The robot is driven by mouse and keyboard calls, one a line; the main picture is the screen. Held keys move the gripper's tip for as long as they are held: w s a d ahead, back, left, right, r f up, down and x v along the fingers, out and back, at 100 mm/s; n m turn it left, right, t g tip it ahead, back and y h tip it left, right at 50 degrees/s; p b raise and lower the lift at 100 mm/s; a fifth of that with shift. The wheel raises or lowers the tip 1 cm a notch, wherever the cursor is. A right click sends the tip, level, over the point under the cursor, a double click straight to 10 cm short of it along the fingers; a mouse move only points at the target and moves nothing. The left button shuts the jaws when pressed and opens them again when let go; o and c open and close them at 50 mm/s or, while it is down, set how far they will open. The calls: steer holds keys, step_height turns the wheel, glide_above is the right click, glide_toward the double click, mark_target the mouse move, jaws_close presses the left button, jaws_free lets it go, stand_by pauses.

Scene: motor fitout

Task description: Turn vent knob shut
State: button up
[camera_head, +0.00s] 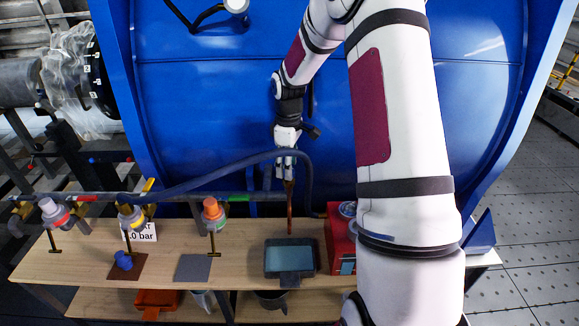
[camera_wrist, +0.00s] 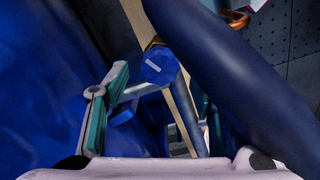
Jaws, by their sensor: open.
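A blue knob with a white mark (camera_wrist: 160,66) shows in the wrist view, with a brass-coloured part behind it. I take it for the vent knob. I cannot pick it out in the head view, where my gripper and the hose crowd that spot. My gripper (camera_head: 287,172) points down in front of the blue tank, above the back of the bench. In the wrist view my gripper (camera_wrist: 158,92) is open. The knob appears between its teal-padded fingers, beyond the tips as far as I can judge. The right finger is mostly hidden by the hose.
A dark blue hose (camera_head: 220,172) arches past my gripper and crosses the wrist view closely (camera_wrist: 245,85). The blue tank (camera_head: 200,110) fills the back. The wooden bench (camera_head: 75,255) carries a grey tray (camera_head: 290,258) and a red box (camera_head: 338,240). Several coloured valves line the pipe at left.

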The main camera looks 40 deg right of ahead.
steer(key=shift+f, duration=0.65)
steer(key=c, duration=1.1)
steer(key=shift+c, duration=0.2)
